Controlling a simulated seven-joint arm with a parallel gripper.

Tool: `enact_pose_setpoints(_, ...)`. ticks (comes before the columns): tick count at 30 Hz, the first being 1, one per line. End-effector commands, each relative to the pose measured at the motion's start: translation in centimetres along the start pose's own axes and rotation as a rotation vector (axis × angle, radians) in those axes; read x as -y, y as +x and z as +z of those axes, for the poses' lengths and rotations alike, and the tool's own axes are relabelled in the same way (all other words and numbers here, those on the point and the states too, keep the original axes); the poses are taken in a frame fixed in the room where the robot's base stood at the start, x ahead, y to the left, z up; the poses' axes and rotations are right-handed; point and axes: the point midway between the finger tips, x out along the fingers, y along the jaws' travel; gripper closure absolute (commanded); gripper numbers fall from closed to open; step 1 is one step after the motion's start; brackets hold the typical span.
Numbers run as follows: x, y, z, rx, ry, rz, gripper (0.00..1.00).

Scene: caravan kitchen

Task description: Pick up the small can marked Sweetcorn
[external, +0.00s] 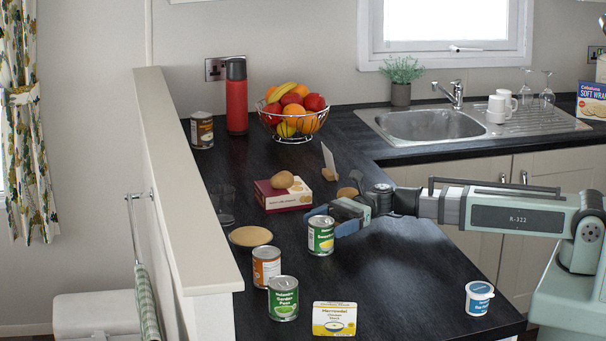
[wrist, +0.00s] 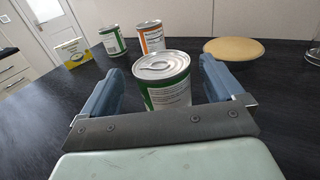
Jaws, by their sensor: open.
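A small can (external: 320,236) with a green and white label with a yellow patch stands upright on the dark worktop; its print is too small to read surely, but it looks like the Sweetcorn can. My gripper (external: 334,217) is open at this can. In the wrist view the can (wrist: 164,82) shows its ring-pull lid and stands between the two blue fingers of my gripper (wrist: 161,68), with a gap visible on each side. Its lower part is hidden behind the gripper's front plate.
An orange-labelled can (external: 266,267), a green Garden Peas can (external: 283,298) and a yellow-white packet (external: 334,319) stand nearer the front. The right-hand worktop is mostly clear.

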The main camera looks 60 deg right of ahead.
Motion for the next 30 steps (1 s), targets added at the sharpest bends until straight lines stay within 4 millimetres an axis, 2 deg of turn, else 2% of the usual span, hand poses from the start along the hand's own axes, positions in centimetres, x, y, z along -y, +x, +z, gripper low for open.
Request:
enact_pose_setpoints(3,0.4,1.8,0.3,0.0,-0.001,0.002,0.05)
enact_pose_setpoints(8,0.3,3.5,0.3,0.0,0.0,0.002,0.05)
enact_pose_setpoints(16,0.3,3.8,0.3,0.0,0.0,0.0,0.05)
enact_pose_setpoints(30,0.3,3.8,0.2,0.0,0.0,0.0,0.5)
